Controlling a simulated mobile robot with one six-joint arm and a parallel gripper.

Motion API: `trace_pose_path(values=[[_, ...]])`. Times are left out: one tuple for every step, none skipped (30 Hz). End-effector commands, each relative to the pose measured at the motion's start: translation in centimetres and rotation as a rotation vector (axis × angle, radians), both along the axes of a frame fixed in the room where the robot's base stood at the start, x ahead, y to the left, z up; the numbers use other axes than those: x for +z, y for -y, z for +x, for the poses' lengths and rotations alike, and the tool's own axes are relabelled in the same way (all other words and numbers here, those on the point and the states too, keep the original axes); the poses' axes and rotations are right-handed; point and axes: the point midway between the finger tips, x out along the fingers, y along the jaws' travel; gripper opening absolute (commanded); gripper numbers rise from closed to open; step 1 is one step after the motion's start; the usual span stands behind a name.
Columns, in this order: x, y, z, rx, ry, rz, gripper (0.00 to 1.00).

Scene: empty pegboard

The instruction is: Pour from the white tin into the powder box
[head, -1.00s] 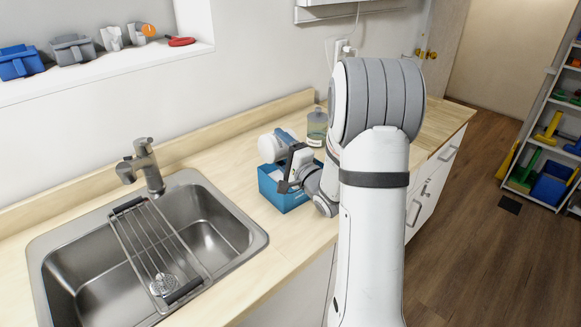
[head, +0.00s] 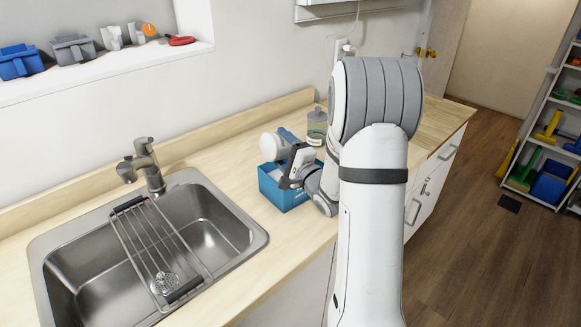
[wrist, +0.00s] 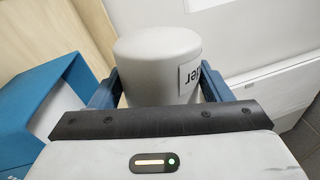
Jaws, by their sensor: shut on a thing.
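The white tin (head: 270,147) is tilted over the open blue powder box (head: 283,196) on the counter. In the wrist view the tin (wrist: 160,60) sits between my gripper's two blue fingers, with part of a printed label on its right side. My gripper (head: 293,163) is shut on the tin, just above the box's right part. The box (wrist: 35,105) also shows at the left of the wrist view, with something pale inside. The tin's mouth and any falling contents cannot be made out.
A steel sink (head: 85,275) with a wire rack and a faucet (head: 146,165) lies to the left. The counter between sink and box is clear.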

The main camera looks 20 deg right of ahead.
Motion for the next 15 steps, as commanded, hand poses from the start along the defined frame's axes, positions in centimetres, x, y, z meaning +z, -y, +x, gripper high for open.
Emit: trace_pose_path(values=[[0.06,0.05,0.02,-0.001,0.000,0.005,0.35],[0.04,0.06,0.03,0.000,0.000,0.008,0.35],[0.02,0.08,0.04,0.000,-0.002,0.012,0.35],[-0.01,0.09,0.04,0.000,-0.002,0.015,0.35],[-0.03,0.11,0.04,-0.001,-0.003,0.018,0.35],[-0.05,0.12,0.05,0.000,-0.004,0.022,0.35],[-0.08,0.14,0.06,0.000,-0.005,0.025,0.35],[-0.10,0.15,0.06,0.000,-0.006,0.029,0.35],[-0.13,0.17,0.07,0.000,-0.008,0.034,0.35],[-0.16,0.18,0.07,-0.001,-0.009,0.036,0.35],[-0.17,0.20,0.07,0.000,-0.010,0.040,0.35],[-0.20,0.21,0.08,0.000,-0.011,0.044,0.35],[-0.23,0.23,0.09,0.000,-0.012,0.047,0.35],[-0.25,0.24,0.08,0.000,-0.013,0.050,0.35],[-0.28,0.27,0.10,0.000,-0.014,0.054,0.35]])
